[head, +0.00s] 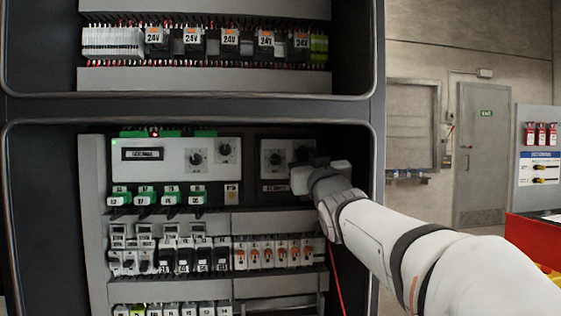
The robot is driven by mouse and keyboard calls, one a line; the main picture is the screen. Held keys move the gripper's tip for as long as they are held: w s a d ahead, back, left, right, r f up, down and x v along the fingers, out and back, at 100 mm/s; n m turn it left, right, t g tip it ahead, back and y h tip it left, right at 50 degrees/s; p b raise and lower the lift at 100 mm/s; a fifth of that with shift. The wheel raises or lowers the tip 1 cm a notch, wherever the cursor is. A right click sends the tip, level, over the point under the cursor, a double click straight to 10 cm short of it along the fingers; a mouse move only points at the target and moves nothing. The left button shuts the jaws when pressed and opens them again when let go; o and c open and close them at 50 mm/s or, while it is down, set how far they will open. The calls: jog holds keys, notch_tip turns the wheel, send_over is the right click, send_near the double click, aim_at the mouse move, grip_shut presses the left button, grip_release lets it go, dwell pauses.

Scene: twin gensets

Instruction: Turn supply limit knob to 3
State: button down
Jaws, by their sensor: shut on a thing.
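My gripper (301,179) is at the lower right part of this panel, with the white arm reaching in from the lower right. The gripper is shut on a knob there, which the gripper and wrist mostly hide. The knob's pointer and scale cannot be read, and the panel's labels are too small to read.
A light panel (170,158) to the left carries two more knobs and a small display. Green terminals (157,197), breakers (170,258) and orange-marked switches (280,254) lie below. The cabinet's right frame (377,150) stands close beside my arm. A red wire hangs below the wrist.

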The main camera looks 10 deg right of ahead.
dwell(0.3)
jog(key=c, duration=1.3)
grip_release()
